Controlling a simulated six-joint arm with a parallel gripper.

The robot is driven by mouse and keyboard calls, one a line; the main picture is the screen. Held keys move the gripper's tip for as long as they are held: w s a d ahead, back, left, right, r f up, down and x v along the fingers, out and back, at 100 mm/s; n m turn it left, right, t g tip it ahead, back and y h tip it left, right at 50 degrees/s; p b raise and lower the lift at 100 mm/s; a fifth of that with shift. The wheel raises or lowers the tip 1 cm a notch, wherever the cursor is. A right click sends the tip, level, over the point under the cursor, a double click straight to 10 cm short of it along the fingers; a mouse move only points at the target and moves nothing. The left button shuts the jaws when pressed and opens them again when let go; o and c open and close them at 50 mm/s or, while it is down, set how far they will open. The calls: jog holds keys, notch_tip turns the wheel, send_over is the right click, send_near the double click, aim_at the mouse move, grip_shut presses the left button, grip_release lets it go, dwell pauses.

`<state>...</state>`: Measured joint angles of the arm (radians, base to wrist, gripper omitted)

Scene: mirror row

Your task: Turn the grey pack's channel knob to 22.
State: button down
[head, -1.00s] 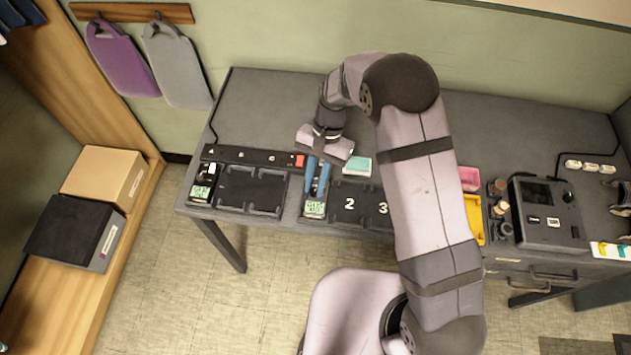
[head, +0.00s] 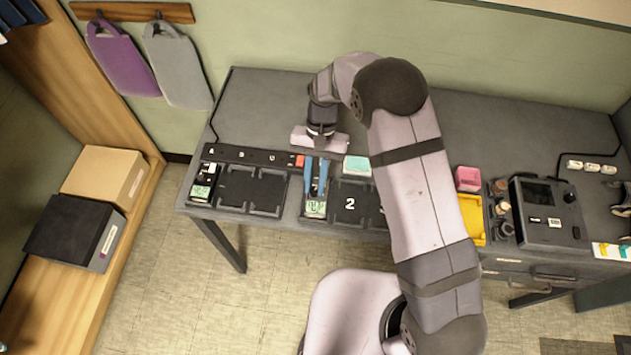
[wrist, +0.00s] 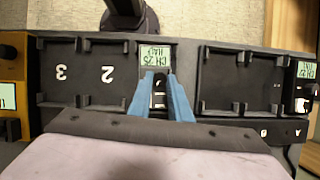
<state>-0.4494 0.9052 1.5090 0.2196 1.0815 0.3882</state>
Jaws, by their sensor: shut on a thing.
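A small pack with a pale green display (wrist: 156,54) sits in the charger slot beside the number 2 bay; the display also shows in the head view (head: 315,208). In the wrist view its text is upside down and seems to read CH 25, though the last digit is unclear. My gripper (wrist: 160,80) has its blue fingers closed over the top end of this pack, on what seems to be its knob. The fingers hide most of the knob and its marks. In the head view my gripper (head: 317,190) reaches down to the same pack.
Another pack (head: 202,182) with a green display stands at the far left end of the chargers. Empty bays (wrist: 238,85) lie on both sides of my gripper.

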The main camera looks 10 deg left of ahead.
jog(key=n, duration=0.1)
jog(key=n+h, duration=0.1)
jog(key=n, duration=0.1)
jog(key=n+h, duration=0.1)
jog(key=shift+a+n, duration=0.25)
jog(key=shift+n, duration=0.15)
jog(key=shift+t, duration=0.3)
jog(key=c, duration=1.6)
grip_release()
jog(key=shift+c, duration=0.2)
